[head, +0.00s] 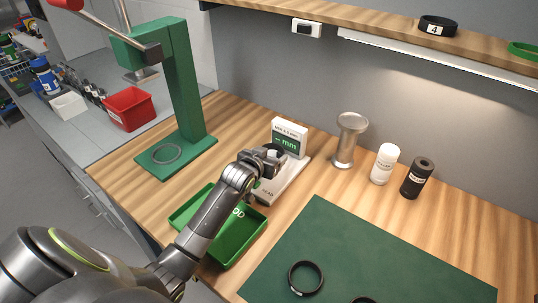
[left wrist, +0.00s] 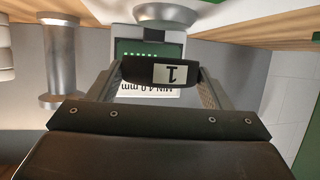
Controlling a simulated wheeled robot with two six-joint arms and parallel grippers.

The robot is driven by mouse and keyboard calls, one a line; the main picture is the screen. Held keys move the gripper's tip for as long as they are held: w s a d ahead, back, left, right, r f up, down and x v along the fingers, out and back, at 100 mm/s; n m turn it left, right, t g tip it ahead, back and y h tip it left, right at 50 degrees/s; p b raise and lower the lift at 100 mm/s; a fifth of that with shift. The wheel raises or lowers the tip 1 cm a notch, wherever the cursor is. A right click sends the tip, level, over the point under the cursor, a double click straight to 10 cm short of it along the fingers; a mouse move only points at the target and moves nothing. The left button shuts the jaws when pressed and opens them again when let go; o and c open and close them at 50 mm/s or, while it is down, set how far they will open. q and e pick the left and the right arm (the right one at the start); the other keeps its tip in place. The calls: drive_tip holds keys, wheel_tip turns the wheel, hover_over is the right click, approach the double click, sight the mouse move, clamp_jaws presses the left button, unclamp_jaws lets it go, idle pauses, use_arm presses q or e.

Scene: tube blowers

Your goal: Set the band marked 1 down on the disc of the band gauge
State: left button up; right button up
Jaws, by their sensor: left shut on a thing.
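The band marked 1 (left wrist: 160,72) is black with a white label, and in the left wrist view it sits between the two fingers of my left gripper (left wrist: 158,88). The gripper is shut on it. In the head view my left gripper (head: 268,158) is over the band gauge, whose white base (head: 287,184) and upright display (head: 290,137) show behind and beside it. The gauge's round metal disc (left wrist: 163,13) shows at the top of the left wrist view, apart from the band in the picture. In the head view the gripper hides the disc.
A green tray (head: 240,250) lies under my left forearm, in front of the gauge. A metal spool-shaped stand (head: 348,140), a white bottle (head: 384,163) and a black bottle (head: 417,178) stand right. A green press (head: 190,95) stands left. A black band (head: 305,262) lies on the green mat (head: 385,245).

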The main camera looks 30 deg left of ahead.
use_arm(q)
drive_tip(key=shift+f+b, duration=0.45)
drive_tip(key=shift+f, duration=0.4)
drive_tip(key=o, duration=1.1)
drive_tip(key=shift+r, duration=0.1)
drive_tip(key=shift+c, duration=0.2)
drive_tip(key=a+b+v, duration=0.1)
drive_tip(key=v, duration=1.6)
drive_tip(key=shift+s+d, duration=0.25)
drive_tip(key=shift+d, duration=0.25)
